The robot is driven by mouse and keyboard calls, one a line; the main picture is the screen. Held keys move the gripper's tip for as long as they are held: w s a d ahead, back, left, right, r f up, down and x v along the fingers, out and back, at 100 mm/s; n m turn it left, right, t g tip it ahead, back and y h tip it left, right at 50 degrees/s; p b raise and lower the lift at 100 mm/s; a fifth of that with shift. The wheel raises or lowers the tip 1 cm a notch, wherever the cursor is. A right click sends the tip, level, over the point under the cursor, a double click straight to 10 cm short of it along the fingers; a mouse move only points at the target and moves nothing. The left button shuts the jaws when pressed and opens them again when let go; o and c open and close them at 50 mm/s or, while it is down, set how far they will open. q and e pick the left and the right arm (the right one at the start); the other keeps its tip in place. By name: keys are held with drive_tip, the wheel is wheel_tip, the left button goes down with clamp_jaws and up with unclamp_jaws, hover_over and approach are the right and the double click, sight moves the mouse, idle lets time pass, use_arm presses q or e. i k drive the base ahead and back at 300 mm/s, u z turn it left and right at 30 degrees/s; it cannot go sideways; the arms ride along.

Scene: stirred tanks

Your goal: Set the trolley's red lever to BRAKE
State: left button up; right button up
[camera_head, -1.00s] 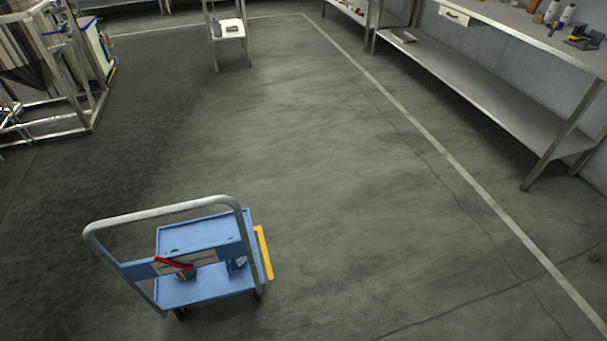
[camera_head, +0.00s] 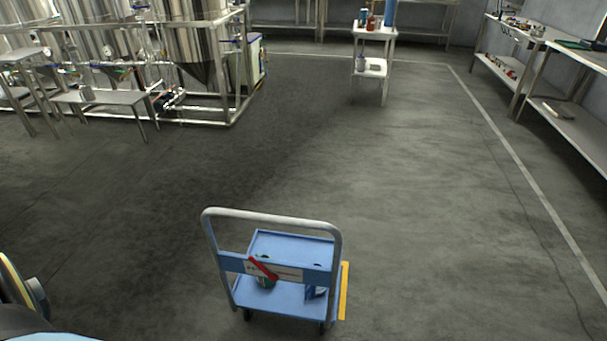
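The blue trolley (camera_head: 258,291) stands on the floor at the lower middle of the head view, with its grey push handle (camera_head: 270,216) facing me. The red lever (camera_head: 262,267) sits on the label plate (camera_head: 288,272) of the crossbar below the handle. It is tilted, with its upper end to the left and its lower end to the right. The lettering on the plate is too small to read. A green item and a blue item sit on the trolley's lower deck, partly hidden by the crossbar. Neither of my grippers is in view.
A yellow strip (camera_head: 343,291) runs along the trolley's right side. The floor around the trolley is clear. Steel tanks (camera_head: 193,40) in a pipe frame and low steel tables (camera_head: 100,98) stand far left. A small stand (camera_head: 373,68) is at the back, and benches (camera_head: 570,125) line the right.

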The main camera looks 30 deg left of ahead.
sight(261, 267)
drive_tip(key=u, duration=1.15)
drive_tip(key=k, duration=0.65)
drive_tip(key=z, duration=0.45)
drive_tip(key=i, duration=1.1)
drive_tip(key=u, duration=0.65)
